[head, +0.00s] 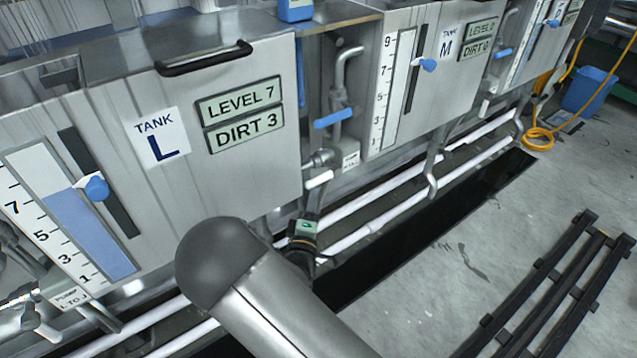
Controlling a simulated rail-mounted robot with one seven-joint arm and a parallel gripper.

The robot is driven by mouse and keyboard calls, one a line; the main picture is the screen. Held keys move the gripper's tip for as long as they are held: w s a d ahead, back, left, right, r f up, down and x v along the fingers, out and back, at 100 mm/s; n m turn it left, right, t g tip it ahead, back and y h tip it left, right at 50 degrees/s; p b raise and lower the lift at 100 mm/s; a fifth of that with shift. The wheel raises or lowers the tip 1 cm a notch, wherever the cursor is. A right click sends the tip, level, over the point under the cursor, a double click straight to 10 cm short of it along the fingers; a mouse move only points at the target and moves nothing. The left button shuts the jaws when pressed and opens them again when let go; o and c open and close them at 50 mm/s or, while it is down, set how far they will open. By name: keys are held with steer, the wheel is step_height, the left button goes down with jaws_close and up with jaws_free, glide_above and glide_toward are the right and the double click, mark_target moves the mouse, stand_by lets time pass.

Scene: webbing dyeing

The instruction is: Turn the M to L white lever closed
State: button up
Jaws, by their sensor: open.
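The white lever (319,180) sits on a small pipe valve low in the gap between tank L (225,175) and tank M (440,25). Its handle points sideways, slightly tilted. A small label plate (350,160) is to its right, with print too small to read surely. My gripper (309,208) is just below the white lever, partly hidden behind my grey arm. It is open, and I see nothing held in it. I cannot tell whether its fingertips touch the lever.
A blue lever (334,119) is on the pipe above the white one. White pipes (375,231) run along the tank bases above a dark floor trench (430,230). A black slatted rack (560,280) lies on the floor at right. A blue bin (588,92) stands at the back right.

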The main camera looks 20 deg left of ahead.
mark_target(318, 181)
steer(key=w, duration=0.5)
steer(key=w+a+r+b, duration=0.1)
steer(key=w, duration=0.1)
steer(key=shift+w+r, duration=0.1)
steer(key=shift+w, duration=0.1)
jaws_close()
